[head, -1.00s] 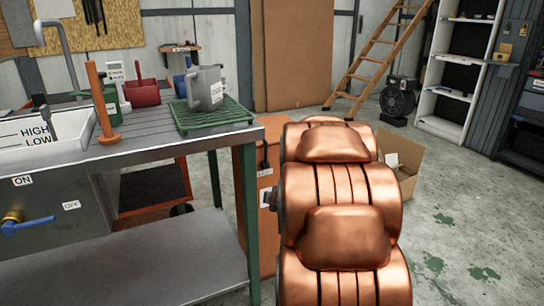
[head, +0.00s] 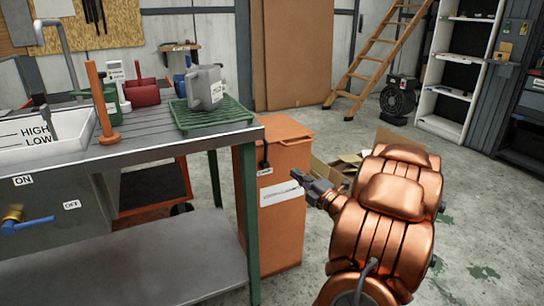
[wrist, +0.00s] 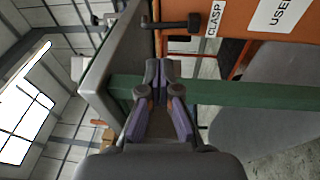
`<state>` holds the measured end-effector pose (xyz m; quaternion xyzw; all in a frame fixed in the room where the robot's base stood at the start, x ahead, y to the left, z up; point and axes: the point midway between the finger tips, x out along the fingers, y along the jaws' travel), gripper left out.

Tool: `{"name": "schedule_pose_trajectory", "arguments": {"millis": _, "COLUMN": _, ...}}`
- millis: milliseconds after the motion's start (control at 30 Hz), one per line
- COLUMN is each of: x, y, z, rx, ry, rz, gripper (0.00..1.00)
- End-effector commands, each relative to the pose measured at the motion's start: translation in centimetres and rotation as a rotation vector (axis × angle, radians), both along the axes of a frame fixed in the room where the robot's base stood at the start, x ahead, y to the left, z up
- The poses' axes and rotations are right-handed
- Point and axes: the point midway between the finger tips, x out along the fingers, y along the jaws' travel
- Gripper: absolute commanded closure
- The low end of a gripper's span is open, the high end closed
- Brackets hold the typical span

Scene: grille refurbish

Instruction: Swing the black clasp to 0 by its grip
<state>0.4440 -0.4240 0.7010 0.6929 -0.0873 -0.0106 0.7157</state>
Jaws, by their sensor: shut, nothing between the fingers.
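The black clasp (head: 265,157) is on the front of the orange bin (head: 287,226), near its top edge and just above a small label. In the wrist view, the clasp (wrist: 172,24) is a dark bar with a thicker end, beside a label reading CLASP (wrist: 214,18). My gripper (head: 297,175) is to the right of the clasp in the head view, apart from it. In the wrist view, my gripper (wrist: 162,70) is shut and empty, with the clasp beyond its fingertips. I cannot read an angle mark for 0.
The workbench (head: 180,143) stands left of the bin, its green leg (head: 250,225) close beside it. It carries a green rack (head: 210,117) with a grey jug (head: 205,88). An open cardboard box (head: 330,170) lies behind my arm.

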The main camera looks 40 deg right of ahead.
Motion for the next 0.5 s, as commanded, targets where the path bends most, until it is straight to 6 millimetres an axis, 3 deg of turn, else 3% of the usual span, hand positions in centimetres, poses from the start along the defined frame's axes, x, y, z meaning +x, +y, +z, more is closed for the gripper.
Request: {"name": "schedule_pose_trajectory", "arguments": {"millis": 500, "x": 6.0, "y": -0.7, "z": 0.4, "rx": 0.002, "ry": 0.002, "rz": 0.002, "gripper": 1.0}}
